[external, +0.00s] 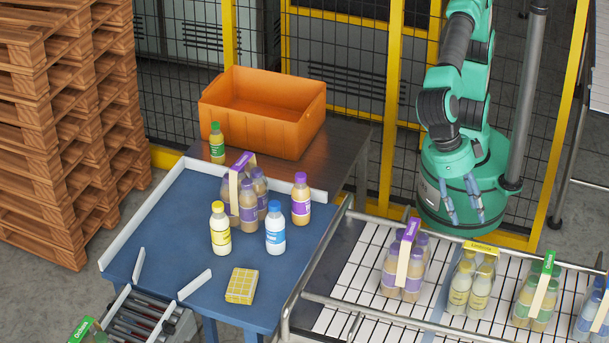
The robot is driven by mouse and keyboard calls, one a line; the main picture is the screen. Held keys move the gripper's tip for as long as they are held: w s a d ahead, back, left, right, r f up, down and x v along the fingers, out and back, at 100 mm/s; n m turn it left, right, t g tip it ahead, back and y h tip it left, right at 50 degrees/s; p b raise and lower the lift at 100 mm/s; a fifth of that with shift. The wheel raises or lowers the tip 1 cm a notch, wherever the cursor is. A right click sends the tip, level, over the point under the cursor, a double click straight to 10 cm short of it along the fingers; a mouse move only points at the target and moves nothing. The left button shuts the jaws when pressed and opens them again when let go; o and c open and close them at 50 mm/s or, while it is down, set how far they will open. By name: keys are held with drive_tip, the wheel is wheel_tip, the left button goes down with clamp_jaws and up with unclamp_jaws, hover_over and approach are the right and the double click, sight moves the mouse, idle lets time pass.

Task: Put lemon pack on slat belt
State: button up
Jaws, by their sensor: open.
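A bottle pack with yellow labels and a yellow top band, which I take as the lemon pack (459,291), stands upright in the row on the white slat belt (350,287). It is between a purple-banded pack (391,271) and a green-banded pack (525,298). A blue strip runs under or beside it; exactly what it rests on is hard to tell. A teal arm (465,165) rises behind the belt.
The blue table (175,235) holds a purple-banded pack (248,211), loose yellow, blue and purple bottles, and a yellow checkered block (242,285). An orange crate (284,133) and a green-labelled bottle (217,145) are behind. Metal rails edge the belt; a fence and pallets stand behind.

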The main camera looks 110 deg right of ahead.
drive_tip(key=shift+d, duration=0.1)
drive_tip(key=w+d+r+m+t, duration=0.1)
drive_tip(key=d+r+m+t, duration=0.15)
drive_tip(key=d+m, duration=0.9)
drive_tip(key=w+d+r+m+t, duration=0.1)
drive_tip(key=d+r+m+t, duration=0.15)
drive_tip(key=d, duration=1.75)
drive_tip(key=s+d+f+m+t+h, duration=0.1)
drive_tip(key=s+d+m, duration=0.5)
drive_tip(key=d, duration=0.6)
drive_tip(key=s+d+f+m+t+h, duration=0.2)
drive_tip(key=s+d+f+m, duration=0.3)
drive_tip(key=d, duration=0.7)
drive_tip(key=shift+s+d+m+t, duration=0.4)
drive_tip(key=shift+s+m, duration=0.45)
drive_tip(key=shift+m, duration=0.15)
drive_tip(key=shift+f, duration=0.1)
wheel_tip(320, 180, down, 11)
drive_tip(key=b, duration=1.1)
